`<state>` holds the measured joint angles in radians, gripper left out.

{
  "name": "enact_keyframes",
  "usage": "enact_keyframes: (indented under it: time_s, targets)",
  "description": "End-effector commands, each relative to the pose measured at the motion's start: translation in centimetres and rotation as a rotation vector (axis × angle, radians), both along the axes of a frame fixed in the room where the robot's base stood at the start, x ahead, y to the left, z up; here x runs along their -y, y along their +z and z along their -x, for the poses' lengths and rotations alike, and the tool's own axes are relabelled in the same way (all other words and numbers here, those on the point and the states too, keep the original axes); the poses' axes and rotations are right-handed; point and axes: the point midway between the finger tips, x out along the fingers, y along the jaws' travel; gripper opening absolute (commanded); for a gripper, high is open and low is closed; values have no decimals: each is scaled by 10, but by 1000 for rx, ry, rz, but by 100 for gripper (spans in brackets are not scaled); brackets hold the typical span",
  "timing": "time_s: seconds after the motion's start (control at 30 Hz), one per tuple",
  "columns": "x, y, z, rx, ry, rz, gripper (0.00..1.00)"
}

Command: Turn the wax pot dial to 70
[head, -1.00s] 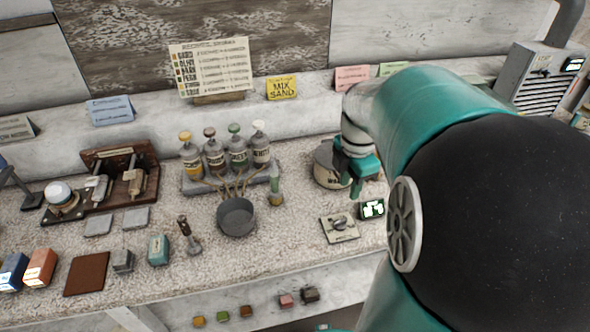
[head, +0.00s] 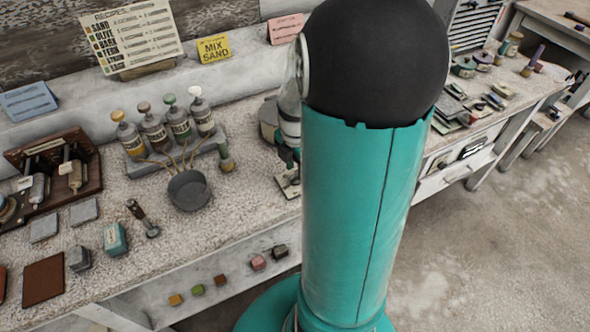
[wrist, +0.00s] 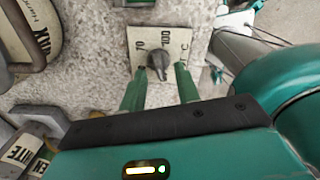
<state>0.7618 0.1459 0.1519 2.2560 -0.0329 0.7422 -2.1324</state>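The wax pot dial is a dark grey knob (wrist: 157,60) on a pale square plate (wrist: 179,38) marked 70, 100 and °C in the wrist view. My gripper (wrist: 160,67) is open, with one green finger on each side of the knob. I cannot tell whether either finger touches it, or exactly which mark the knob points at. In the head view the dial plate (head: 290,188) is partly hidden below my gripper and beside my arm. The wax pot (head: 268,122) stands just behind, partly hidden; its WAX label shows in the wrist view (wrist: 42,40).
A grey pan (head: 188,190) and a rack of several capped bottles (head: 178,128) stand left of the dial. A yellow MIX SAND card (head: 214,48) and a recipe board (head: 130,38) stand behind. Several small coloured blocks (head: 220,280) sit below the worktop's front edge.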

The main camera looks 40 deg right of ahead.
Motion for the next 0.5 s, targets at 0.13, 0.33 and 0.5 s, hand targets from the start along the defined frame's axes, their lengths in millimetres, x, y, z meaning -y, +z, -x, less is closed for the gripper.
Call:
enact_keyframes:
  time_s: [0.13, 0.33, 0.5]
  targets:
    - [0, -16, -1, -1, 1, -1, 32]
    - [0, -21, -3, 1, 2, 0, 32]
    - [0, -21, -3, 1, 2, 0, 26]
